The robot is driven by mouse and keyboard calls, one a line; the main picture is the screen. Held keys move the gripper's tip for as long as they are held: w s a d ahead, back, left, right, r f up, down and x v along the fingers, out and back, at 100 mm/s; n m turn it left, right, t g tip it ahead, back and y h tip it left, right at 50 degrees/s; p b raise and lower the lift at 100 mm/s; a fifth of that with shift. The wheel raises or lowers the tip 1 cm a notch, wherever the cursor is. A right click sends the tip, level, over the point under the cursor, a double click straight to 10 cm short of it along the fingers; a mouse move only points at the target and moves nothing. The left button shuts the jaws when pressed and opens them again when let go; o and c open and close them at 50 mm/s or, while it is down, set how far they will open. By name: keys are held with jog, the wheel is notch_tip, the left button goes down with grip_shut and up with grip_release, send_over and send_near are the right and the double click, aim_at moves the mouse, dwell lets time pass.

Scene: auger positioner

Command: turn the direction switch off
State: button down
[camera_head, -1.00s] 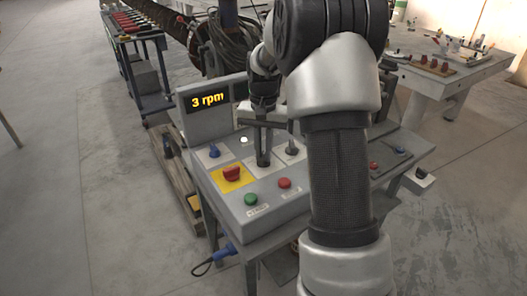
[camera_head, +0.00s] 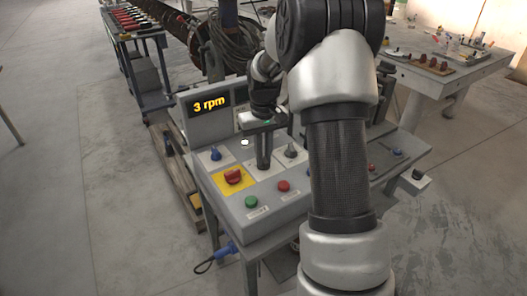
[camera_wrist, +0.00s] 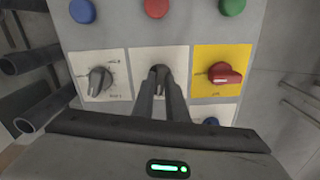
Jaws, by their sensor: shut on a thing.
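My gripper (camera_head: 263,167) reaches down onto the sloped front of the grey control console (camera_head: 225,205). In the wrist view its two dark fingers (camera_wrist: 161,82) are close together on a dark knob switch (camera_wrist: 159,70) on the middle white plate. The fingers cover most of this knob, and its label cannot be read. A similar grey knob switch (camera_wrist: 99,79) is on the white plate beside it, with its pointer tilted. I cannot tell from the labels which one is the direction switch. The display (camera_head: 209,104) reads 3 rpm.
A red rotary switch (camera_head: 233,175) on a yellow plate sits on the other side. Green (camera_head: 251,201), red (camera_head: 283,186) and blue (camera_head: 215,153) controls are close by. A lit white lamp (camera_head: 244,142) is near the fingers. A long auger (camera_head: 172,22) lies behind.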

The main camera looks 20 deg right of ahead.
jog(key=shift+n+p, duration=0.35)
jog(key=shift+n, duration=0.65)
jog(key=c, duration=1.8)
grip_release()
jog(key=shift+o, duration=0.2)
notch_tip(320, 180, up, 18)
jog(key=p, duration=0.2)
jog(key=shift+f, duration=0.25)
